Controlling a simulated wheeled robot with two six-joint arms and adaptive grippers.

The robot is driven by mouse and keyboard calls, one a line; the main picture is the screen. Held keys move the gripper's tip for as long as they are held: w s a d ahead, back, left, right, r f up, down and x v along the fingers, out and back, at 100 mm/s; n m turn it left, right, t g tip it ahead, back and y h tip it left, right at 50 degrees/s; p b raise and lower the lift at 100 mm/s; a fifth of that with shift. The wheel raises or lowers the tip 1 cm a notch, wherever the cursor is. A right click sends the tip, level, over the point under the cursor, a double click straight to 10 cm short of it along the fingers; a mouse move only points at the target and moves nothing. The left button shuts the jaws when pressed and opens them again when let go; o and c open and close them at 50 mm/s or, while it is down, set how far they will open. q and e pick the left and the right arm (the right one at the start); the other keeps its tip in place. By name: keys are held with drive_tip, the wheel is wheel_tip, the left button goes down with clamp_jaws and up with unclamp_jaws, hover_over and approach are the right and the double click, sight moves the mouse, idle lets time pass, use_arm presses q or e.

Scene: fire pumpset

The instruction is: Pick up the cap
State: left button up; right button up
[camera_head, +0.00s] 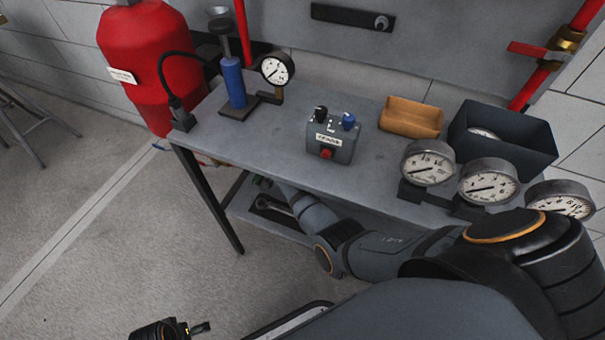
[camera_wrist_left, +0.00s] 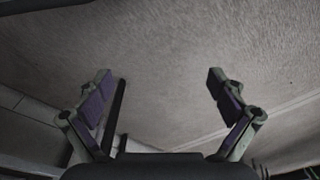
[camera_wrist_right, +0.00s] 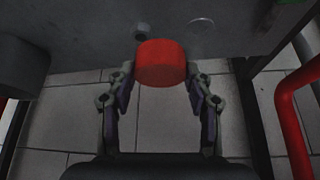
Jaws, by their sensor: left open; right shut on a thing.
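A red round cap (camera_wrist_right: 160,62) shows in the right wrist view, between the fingertips of my right gripper (camera_wrist_right: 162,78). The right gripper is shut on its sides. A grey surface with round marks lies just behind the cap; whether the cap touches it I cannot tell. In the head view my right arm reaches under the tabletop, which hides the cap and most of that gripper. My left gripper (camera_wrist_left: 159,79) is open and empty over bare floor, with its fingers wide apart. Part of it shows at the bottom of the head view.
A grey table (camera_head: 265,140) carries a blue pump (camera_head: 232,82) with a gauge, a control box (camera_head: 332,137), a tan tray (camera_head: 411,117), a dark bin (camera_head: 520,145) and several gauges. A red tank (camera_head: 145,60) stands behind. In the right wrist view, a red pipe (camera_wrist_right: 292,130) stands at right.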

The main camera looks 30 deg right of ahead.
drive_tip(key=w+b, duration=0.1)
drive_tip(key=w+a+b, duration=0.1)
drive_tip(key=a+b, duration=0.1)
drive_tip(key=shift+w+a+f, duration=0.2)
drive_tip(key=shift+w+f, duration=0.1)
drive_tip(key=shift+w, duration=0.1)
drive_tip(key=w+a+b, duration=0.1)
drive_tip(key=w+b, duration=0.1)
drive_tip(key=b, duration=0.1)
drive_tip(key=shift+a+r, duration=0.15)
drive_tip(key=shift+a, duration=0.2)
drive_tip(key=shift+w+a+r, duration=0.15)
drive_tip(key=shift+w, duration=0.05)
use_arm(q)
drive_tip(key=d+t, duration=0.1)
drive_tip(key=d+r+h, duration=0.1)
drive_tip(key=d+r+t, duration=0.1)
drive_tip(key=shift+w+d+t, duration=0.3)
drive_tip(key=shift+w+d, duration=0.05)
drive_tip(key=shift+w, duration=0.05)
